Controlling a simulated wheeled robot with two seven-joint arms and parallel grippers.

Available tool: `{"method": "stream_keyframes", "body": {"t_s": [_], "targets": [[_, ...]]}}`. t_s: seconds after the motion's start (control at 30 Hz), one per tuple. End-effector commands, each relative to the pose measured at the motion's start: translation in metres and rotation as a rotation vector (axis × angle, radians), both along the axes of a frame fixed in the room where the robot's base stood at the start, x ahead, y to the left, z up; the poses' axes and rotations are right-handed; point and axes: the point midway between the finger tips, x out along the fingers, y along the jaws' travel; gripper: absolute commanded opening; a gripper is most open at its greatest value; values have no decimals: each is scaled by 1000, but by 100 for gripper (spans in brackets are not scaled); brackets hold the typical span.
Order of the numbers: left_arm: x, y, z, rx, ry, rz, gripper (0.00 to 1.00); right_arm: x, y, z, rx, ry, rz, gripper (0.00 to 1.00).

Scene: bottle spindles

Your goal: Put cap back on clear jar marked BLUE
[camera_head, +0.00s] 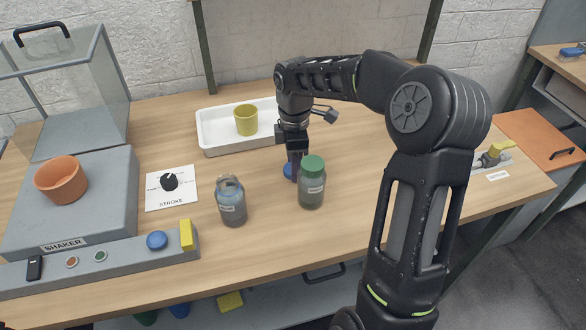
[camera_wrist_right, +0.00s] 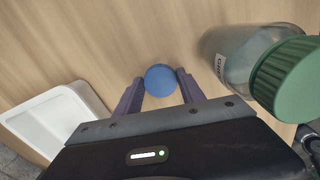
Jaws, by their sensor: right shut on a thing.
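An uncapped clear jar (camera_head: 231,202) with a white label stands upright on the bench, with dark bluish contents; the label is too small to read. To its right stands a clear jar (camera_head: 311,192) with a green cap (camera_head: 313,166), seen in the right wrist view (camera_wrist_right: 232,55) close to the right of my gripper. My right gripper (camera_head: 293,172) points down, just behind and left of the green-capped jar, shut on a blue cap. The blue cap (camera_wrist_right: 160,78) sits between the fingertips in the right wrist view. Whether it touches the bench I cannot tell. My left gripper is not in view.
A white tray (camera_head: 212,137) with a yellow cup (camera_head: 246,120) is behind the gripper. Bare bench lies between the two jars.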

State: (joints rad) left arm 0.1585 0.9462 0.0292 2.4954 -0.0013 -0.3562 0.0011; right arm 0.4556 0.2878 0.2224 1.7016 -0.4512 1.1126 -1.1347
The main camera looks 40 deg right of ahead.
Motion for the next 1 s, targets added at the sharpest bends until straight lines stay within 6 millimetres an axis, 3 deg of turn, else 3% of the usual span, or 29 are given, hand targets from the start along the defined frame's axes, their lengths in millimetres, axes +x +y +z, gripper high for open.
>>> {"method": "stream_keyframes", "body": {"t_s": [0.37, 0.57, 0.8, 1.0], "targets": [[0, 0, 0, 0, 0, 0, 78, 1, 0, 6, -1, -2, 0, 9], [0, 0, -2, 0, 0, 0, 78, 1, 0, 32, -1, -5, 0, 9], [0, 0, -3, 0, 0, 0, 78, 1, 0, 78, -1, -4, 1, 9], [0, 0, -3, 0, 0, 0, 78, 0, 0, 98, 0, -1, 0, 9]]}}
